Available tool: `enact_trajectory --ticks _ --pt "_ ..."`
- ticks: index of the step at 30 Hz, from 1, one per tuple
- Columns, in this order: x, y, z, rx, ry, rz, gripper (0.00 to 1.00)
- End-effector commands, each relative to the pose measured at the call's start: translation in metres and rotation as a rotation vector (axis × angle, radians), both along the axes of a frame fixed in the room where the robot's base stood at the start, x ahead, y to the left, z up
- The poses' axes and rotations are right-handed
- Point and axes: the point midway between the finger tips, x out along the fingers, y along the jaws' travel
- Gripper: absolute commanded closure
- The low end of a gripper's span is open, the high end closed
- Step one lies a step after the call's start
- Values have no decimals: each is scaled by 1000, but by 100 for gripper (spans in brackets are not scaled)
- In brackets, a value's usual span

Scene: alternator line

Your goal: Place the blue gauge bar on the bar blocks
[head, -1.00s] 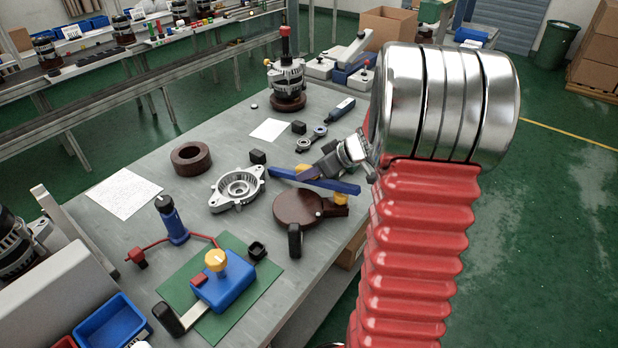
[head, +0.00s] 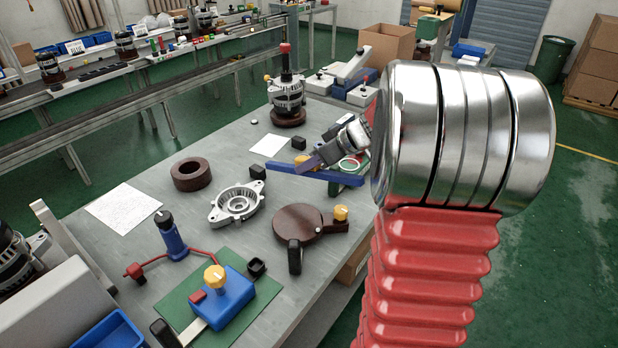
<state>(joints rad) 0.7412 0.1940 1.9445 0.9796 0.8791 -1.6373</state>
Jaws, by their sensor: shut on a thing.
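The blue gauge bar (head: 335,178) is held crosswise in my gripper (head: 306,167), whose jaws are shut on it left of its middle. Two small black blocks, which look like the bar blocks, stand on the grey table: one (head: 257,172) close to the bar's left end in the picture, the other (head: 298,143) behind the bar, near the white sheet. The bar's right end reaches towards my arm. I cannot tell how high the bar is above the table or whether it touches a block. My arm hides part of the table's right side.
In front of the bar are a silver housing (head: 238,203) and a brown round plate (head: 298,224) with a yellow knob. A brown ring (head: 191,174) lies left. An alternator (head: 287,92) stands behind. A blue fixture (head: 225,300) sits on a green mat in front.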

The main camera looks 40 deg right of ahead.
Motion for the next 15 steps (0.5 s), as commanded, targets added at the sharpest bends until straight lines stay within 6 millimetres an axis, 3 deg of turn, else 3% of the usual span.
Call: enact_trajectory --ticks 6,15 --pt "0 0 19 0 -1 -1 100" --pt "0 0 19 0 0 0 100"
